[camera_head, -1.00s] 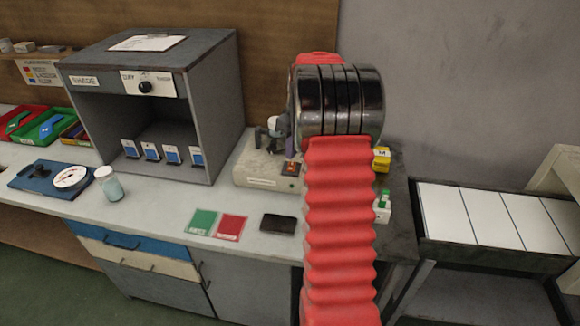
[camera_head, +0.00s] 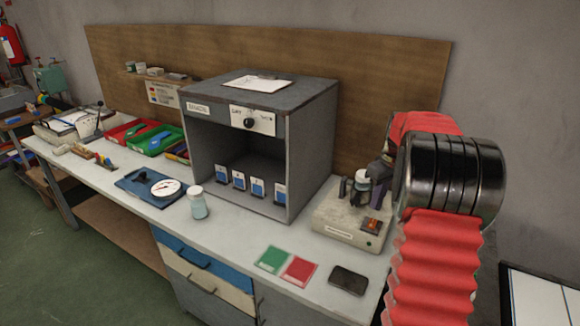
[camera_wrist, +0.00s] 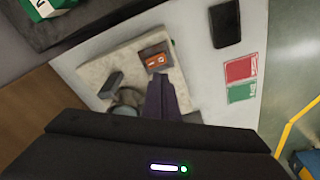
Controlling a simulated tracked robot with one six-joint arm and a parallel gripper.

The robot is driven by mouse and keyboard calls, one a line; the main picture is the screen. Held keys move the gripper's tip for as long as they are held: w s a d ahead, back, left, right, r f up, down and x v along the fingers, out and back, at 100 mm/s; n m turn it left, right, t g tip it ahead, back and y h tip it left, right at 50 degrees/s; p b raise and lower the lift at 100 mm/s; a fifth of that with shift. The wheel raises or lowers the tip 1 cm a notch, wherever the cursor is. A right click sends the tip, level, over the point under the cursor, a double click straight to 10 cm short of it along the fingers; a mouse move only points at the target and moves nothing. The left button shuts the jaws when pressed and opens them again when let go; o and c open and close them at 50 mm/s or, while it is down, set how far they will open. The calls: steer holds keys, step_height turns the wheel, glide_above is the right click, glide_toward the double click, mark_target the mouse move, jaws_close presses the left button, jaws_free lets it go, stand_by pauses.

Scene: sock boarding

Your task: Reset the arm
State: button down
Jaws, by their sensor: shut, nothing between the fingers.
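My red-sleeved arm with black ringed joint stands at the right of the head view. My dark gripper (camera_head: 378,170) is partly hidden beside it, over a beige machine base (camera_head: 335,222) on the bench. It is shut and empty; its fingertips are hard to make out. The machine has an orange switch (camera_head: 371,226), upright grey and purple parts and a pale round top. In the wrist view my dark wrist housing fills the bottom, and the machine base (camera_wrist: 98,75) lies beyond it, with the switch (camera_wrist: 155,58).
Green (camera_head: 272,259) and red (camera_head: 299,270) cards and a black flat object (camera_head: 348,281) lie on the bench front. A grey cabinet (camera_head: 312,160) stands left of the machine. A jar (camera_head: 198,205) and blue board (camera_head: 135,187) are farther left. The bench front has some clear room.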

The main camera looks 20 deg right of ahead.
steer(key=s+f+m, duration=0.1)
steer(key=s+a+f+m, duration=0.1)
steer(key=f, duration=0.1)
steer(key=shift+m+g, duration=0.3)
steer(key=shift+m, duration=0.1)
steer(key=s+a+r+t, duration=0.1)
steer(key=s+a+r, duration=0.2)
steer(key=s+a, duration=0.4)
steer(key=s+a+r+t, duration=0.2)
steer(key=s+a, duration=0.6)
steer(key=a, duration=0.9)
steer(key=s+a+r+n+t, duration=0.1)
steer(key=s+a+r, duration=0.5)
steer(key=a, duration=0.6)
steer(key=shift+s+a+r, duration=0.25)
steer(key=shift+s+a, duration=0.15)
steer(key=shift+s, duration=0.3)
